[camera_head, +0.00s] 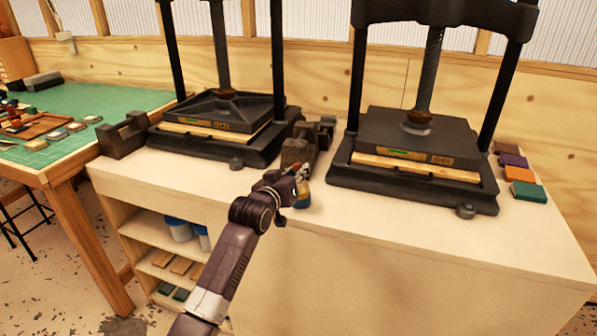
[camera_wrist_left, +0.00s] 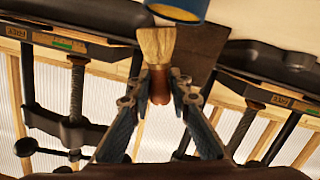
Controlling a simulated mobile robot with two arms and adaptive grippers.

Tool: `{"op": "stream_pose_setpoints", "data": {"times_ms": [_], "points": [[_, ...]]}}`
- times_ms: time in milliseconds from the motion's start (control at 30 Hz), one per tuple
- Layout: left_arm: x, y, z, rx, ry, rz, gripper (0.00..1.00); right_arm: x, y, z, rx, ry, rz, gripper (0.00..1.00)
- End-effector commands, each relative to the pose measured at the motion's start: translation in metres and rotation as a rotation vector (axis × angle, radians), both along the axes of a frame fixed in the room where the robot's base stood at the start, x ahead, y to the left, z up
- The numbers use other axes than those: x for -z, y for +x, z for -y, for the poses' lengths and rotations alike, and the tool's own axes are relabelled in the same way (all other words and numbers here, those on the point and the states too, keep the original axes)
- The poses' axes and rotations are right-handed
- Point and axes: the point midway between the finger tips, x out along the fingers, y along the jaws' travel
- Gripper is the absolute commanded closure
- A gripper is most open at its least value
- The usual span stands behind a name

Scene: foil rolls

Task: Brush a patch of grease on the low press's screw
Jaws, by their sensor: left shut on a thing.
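Two black presses stand on the pale bench. The right press's screw (camera_head: 430,68) rises to a crossbeam (camera_head: 440,14) that shows in the head view. The left press's screw (camera_head: 220,48) runs out of the top of the picture, so the right press looks lower. My left gripper (camera_head: 292,183) is at the bench front between the presses. In the left wrist view its fingers (camera_wrist_left: 160,82) are shut on the brush's brown handle, with pale bristles (camera_wrist_left: 157,45) pointing away. A blue tin (camera_head: 302,196) is right beside the gripper; its rim (camera_wrist_left: 178,10) shows near the bristles.
Dark metal blocks (camera_head: 298,151) stand between the presses, behind my gripper. Several coloured blocks (camera_head: 528,191) lie at the right end. A green-topped table (camera_head: 85,101) stands at left. The bench front right of the tin is clear.

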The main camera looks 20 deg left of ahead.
Motion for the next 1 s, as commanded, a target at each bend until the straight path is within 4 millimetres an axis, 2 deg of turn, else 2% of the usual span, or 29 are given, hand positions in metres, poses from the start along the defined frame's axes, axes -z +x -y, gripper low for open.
{"op": "stream_pose_setpoints", "data": {"times_ms": [1000], "points": [[0.0070, 0.0001, 0.0001, 0.000, 0.000, 0.000, 1.00, 0.0029, 0.0051, -0.0040, 0.002, 0.005, 0.008, 0.60]]}}
